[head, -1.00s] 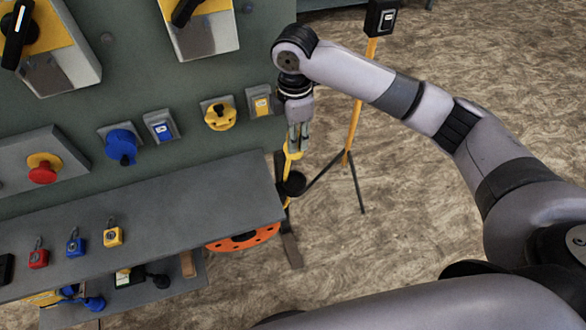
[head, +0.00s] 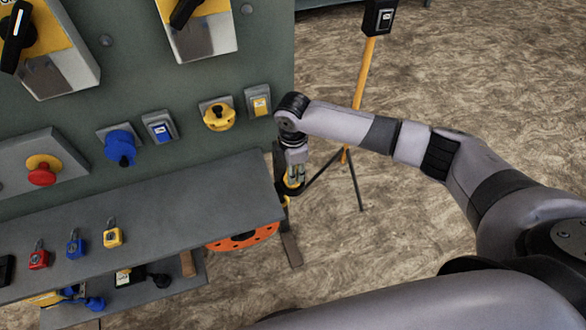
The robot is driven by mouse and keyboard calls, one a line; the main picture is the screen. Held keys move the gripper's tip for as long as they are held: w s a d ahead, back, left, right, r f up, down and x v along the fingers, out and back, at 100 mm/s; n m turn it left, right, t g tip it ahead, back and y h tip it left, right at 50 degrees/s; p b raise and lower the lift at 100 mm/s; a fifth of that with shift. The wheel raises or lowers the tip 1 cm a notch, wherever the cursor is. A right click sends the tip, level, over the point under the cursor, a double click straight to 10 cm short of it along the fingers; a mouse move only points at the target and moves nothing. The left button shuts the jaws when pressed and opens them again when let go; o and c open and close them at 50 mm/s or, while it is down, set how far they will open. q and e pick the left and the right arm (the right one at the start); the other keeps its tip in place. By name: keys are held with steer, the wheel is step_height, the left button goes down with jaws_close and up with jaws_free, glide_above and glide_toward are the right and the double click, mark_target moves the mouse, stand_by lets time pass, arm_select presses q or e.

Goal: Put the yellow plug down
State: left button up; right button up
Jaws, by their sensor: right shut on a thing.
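My right gripper (head: 295,180) points down just past the right end of the grey shelf (head: 150,215). It is shut on the yellow plug (head: 292,184), of which only a little yellow shows at the fingertips. The plug's lower part is hard to make out against the dark post behind it. I cannot tell whether the plug touches anything below. My left gripper is out of view.
Red (head: 38,258), blue (head: 75,246) and yellow (head: 113,236) padlocks stand on the shelf. A yellow socket (head: 219,115) and a blue one (head: 120,147) are on the green panel. An orange disc (head: 245,238) sits below the shelf. A yellow stand (head: 361,90) rises behind my arm.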

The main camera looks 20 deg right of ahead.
steer(key=o, duration=0.9)
steer(key=shift+o, duration=0.2)
steer(key=shift+r, duration=0.1)
step_height(320, 180, up, 12)
steer(key=b, duration=0.1)
stand_by(0.3)
